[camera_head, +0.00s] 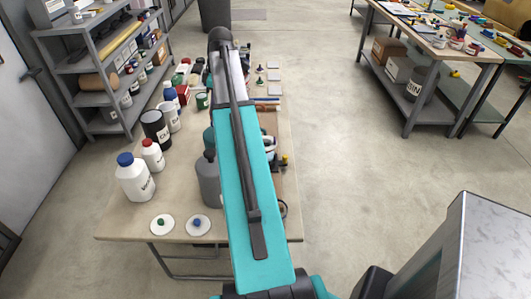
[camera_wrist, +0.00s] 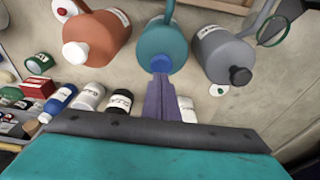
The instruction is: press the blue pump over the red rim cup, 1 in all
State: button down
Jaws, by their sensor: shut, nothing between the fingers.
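A teal bottle (camera_wrist: 160,42) with a blue pump top (camera_wrist: 160,63) stands in the middle of the wrist view. My gripper (camera_wrist: 161,80) is shut and empty, its tips in line with the blue top. I cannot tell whether they touch it. In the head view part of the teal bottle (camera_head: 209,138) shows left of my arm, which hides my gripper.
An orange bottle with a white top (camera_wrist: 76,52) and a grey bottle with a black top (camera_wrist: 240,75) flank the teal one. A green-rimmed cup (camera_wrist: 287,40) is by the grey one. Several containers crowd the table's left (camera_head: 125,225). A shelf (camera_head: 95,75) stands left.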

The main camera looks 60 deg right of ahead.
notch_tip(320, 180, up, 5)
jog(key=p, duration=0.2)
jog(key=shift+f+p, duration=0.1)
jog(key=shift+p, duration=0.3)
jog(key=shift+s+f, duration=0.1)
dwell(0.4)
